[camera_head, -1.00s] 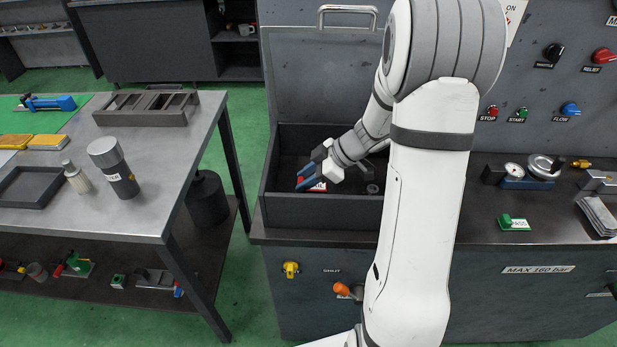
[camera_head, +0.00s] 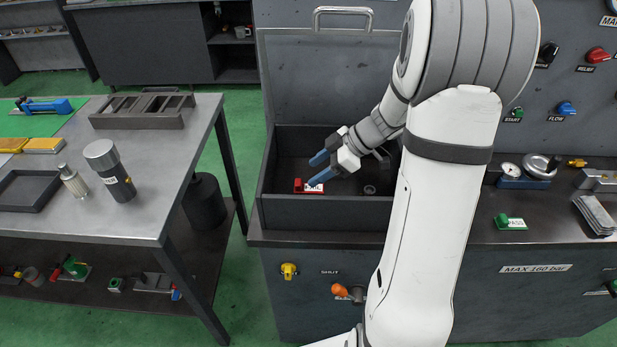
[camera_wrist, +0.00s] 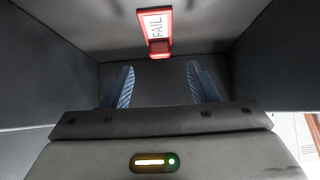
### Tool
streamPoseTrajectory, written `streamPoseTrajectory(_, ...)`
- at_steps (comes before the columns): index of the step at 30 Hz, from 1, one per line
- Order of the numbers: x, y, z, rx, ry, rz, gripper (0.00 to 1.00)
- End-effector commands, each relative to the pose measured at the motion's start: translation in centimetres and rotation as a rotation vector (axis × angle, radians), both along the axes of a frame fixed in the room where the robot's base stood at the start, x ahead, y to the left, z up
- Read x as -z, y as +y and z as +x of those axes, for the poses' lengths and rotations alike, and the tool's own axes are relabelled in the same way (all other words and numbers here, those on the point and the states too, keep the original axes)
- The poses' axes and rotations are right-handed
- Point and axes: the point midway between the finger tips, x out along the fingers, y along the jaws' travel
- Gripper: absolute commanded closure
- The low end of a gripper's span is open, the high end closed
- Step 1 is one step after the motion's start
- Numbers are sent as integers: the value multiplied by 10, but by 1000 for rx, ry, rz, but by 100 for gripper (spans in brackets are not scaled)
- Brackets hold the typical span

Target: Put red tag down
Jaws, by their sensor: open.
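The red tag (camera_head: 309,187), with a white label, lies on the floor of the open dark box (camera_head: 325,212) on the bench. In the wrist view the red tag (camera_wrist: 156,30) shows the word FAIL and lies beyond my fingertips, apart from them. My gripper (camera_head: 318,168) has blue fingers, is open and empty, and is inside the box just above and behind the tag. In the wrist view my gripper (camera_wrist: 159,78) has its two fingers spread wide with nothing between them.
The box walls stand close around my gripper, with a raised lid (camera_head: 320,80) behind. A small round fitting (camera_head: 370,190) lies in the box. A green tag (camera_head: 510,222) lies on the bench to the right. A side table (camera_head: 150,200) stands at left.

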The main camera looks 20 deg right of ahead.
Motion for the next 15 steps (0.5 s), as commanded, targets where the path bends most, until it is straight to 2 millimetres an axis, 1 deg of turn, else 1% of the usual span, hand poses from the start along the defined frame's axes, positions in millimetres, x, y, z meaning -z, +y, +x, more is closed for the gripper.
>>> streamPoseTrajectory(1,-8,-9,-2,5,-3,-2,47)
streamPoseTrajectory(6,-31,-30,-10,4,-2,-2,47)
streamPoseTrajectory(10,-42,-40,-13,1,0,-1,47)
streamPoseTrajectory(15,-47,-45,-15,0,2,-1,47)
